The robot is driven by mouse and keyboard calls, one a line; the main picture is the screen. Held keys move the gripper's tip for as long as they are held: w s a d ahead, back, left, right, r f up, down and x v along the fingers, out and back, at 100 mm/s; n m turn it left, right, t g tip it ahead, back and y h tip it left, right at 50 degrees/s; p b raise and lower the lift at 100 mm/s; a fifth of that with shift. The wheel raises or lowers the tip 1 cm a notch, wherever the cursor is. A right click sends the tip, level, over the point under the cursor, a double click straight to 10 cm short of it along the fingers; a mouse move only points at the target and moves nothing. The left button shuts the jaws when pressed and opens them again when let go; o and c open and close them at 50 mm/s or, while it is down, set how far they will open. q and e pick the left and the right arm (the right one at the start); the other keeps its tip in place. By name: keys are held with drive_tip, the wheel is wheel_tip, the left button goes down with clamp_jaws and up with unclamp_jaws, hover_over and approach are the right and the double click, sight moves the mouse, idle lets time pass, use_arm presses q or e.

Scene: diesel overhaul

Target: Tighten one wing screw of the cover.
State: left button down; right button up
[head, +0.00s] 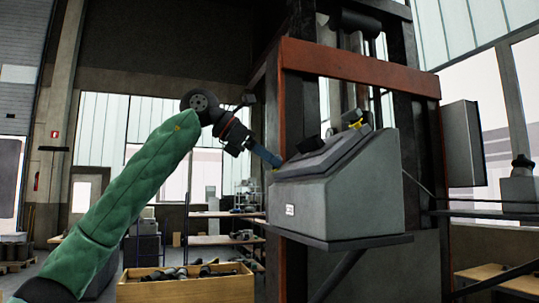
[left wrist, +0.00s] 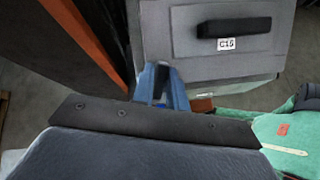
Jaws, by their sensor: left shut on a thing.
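The grey box with a sloping cover (head: 325,160) stands on a dark shelf on the machine frame. It also shows in the left wrist view as a grey panel (left wrist: 205,55) with a black handle (left wrist: 235,27) and a label reading C15. My left gripper (head: 275,163) reaches the box's upper left corner. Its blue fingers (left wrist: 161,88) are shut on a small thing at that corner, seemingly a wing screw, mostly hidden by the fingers. Another yellow piece (head: 355,124) sits at the cover's upper edge. My right gripper is out of view.
A rust-red beam (head: 360,67) and dark posts frame the box. A wooden crate (head: 186,289) with dark parts stands below my left arm. Shelves (head: 210,240) stand farther back. A grey cabinet (head: 463,144) hangs at the right.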

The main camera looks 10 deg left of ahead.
use_arm(q)
drive_tip(key=shift+m+g+p, duration=0.4)
drive_tip(key=shift+m, duration=0.6)
drive_tip(key=shift+f+m, duration=0.1)
drive_tip(key=shift+m, duration=0.4)
drive_tip(key=shift+m+g+p, duration=0.3)
drive_tip(key=shift+m+p, duration=0.25)
drive_tip(key=shift+m, duration=0.05)
drive_tip(key=shift+m+g+p, duration=0.4)
drive_tip(key=shift+m+p, duration=0.1)
drive_tip(key=shift+m, duration=0.5)
drive_tip(key=shift+m+g, duration=0.3)
drive_tip(key=shift+m, duration=0.5)
drive_tip(key=c, duration=1.3)
unclamp_jaws()
drive_tip(key=shift+o, duration=0.2)
